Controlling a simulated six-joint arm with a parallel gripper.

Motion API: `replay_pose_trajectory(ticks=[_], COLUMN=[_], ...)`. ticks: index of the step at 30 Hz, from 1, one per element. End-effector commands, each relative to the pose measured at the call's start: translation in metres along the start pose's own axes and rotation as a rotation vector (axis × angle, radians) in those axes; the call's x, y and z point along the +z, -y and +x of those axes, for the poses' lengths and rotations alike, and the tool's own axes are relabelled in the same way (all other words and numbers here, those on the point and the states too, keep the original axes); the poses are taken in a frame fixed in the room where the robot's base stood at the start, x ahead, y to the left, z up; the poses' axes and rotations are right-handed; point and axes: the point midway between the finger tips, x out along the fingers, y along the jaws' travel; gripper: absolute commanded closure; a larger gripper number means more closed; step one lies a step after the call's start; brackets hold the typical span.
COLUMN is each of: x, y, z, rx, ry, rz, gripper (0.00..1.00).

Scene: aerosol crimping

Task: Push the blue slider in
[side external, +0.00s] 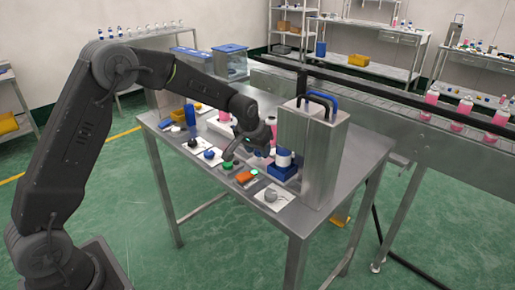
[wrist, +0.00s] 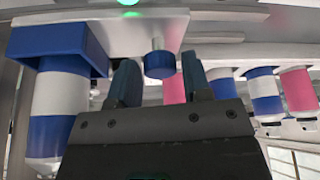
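The blue slider (side external: 284,172) is a square blue block on the table beside the steel press, with a white and blue can (side external: 284,158) standing in it. In the wrist view, which looks upside down, the blue block (wrist: 55,40) and can (wrist: 58,95) are at the left. A round blue knob on a short metal stem (wrist: 159,64) appears between my fingertips; I cannot tell whether they touch it. My gripper (wrist: 159,60) is open, with its dark fingers apart. In the side view it is low beside the block, partly hidden by my wrist.
The steel press (side external: 322,160) stands close behind the slider. A green button (side external: 228,165), an orange block (side external: 244,178) and several small parts on white cards lie along the table's front. A conveyor (side external: 400,115) with pink bottles runs behind.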

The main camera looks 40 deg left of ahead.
Motion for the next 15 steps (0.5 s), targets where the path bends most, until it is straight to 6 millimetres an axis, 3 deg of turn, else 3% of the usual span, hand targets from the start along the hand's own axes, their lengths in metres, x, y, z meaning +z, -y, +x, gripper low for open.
replay_pose_trajectory(ticks=[4, 15], x=[0.0, -0.001], y=[0.0, 0.0], z=[0.0, -0.01], rx=[0.0, 0.0], ry=[0.0, -0.003], rz=[0.0, 0.0], gripper=[0.41, 0.41])
